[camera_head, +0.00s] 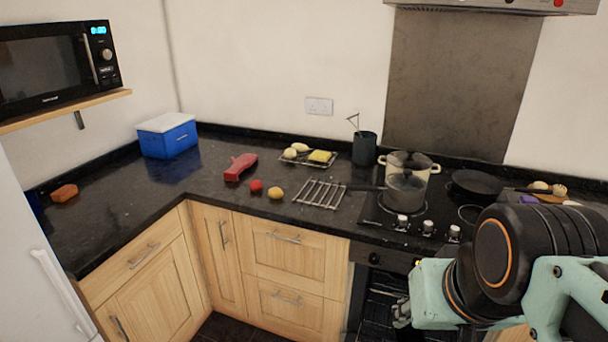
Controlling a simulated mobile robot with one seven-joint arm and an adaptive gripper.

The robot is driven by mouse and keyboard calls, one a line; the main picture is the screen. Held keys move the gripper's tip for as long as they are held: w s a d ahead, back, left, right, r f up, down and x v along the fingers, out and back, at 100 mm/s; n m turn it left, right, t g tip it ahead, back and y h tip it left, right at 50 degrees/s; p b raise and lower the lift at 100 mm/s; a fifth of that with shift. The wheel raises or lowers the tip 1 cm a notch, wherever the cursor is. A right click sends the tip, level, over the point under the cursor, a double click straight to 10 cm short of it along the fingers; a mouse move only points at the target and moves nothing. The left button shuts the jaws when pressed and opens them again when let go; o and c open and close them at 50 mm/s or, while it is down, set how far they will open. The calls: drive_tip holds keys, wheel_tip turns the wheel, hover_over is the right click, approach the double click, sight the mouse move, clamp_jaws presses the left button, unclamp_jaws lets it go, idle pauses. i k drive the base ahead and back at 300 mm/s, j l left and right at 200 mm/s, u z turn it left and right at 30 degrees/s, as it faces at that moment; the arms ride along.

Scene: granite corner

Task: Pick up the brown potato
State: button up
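A yellowish-brown rounded thing (275,193), which looks like the potato, lies on the black granite counter (205,215) near its front edge, just right of a small red round thing (256,186). Its exact kind is hard to tell at this size. My gripper (401,313) is low at the right, in front of the oven and well apart from the potato. Only a small part of its fingers shows beside my arm, so whether it is open or shut is unclear.
A metal rack (320,194) lies right of the potato. Pots (406,190) stand on the hob. A blue box (168,136) and an orange-brown block (64,193) are left.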

sight(275, 193)
drive_tip(key=k+j, duration=0.1)
drive_tip(key=j, duration=0.25)
drive_tip(key=k+j, duration=0.1)
drive_tip(key=j, duration=0.25)
drive_tip(key=i+j, duration=0.1)
drive_tip(key=j, duration=0.7)
drive_tip(key=i+j, duration=0.5)
drive_tip(key=j, duration=0.2)
drive_tip(key=i+j, duration=0.15)
drive_tip(key=i, duration=0.35)
drive_tip(key=i+j, duration=0.15)
drive_tip(key=i, duration=0.4)
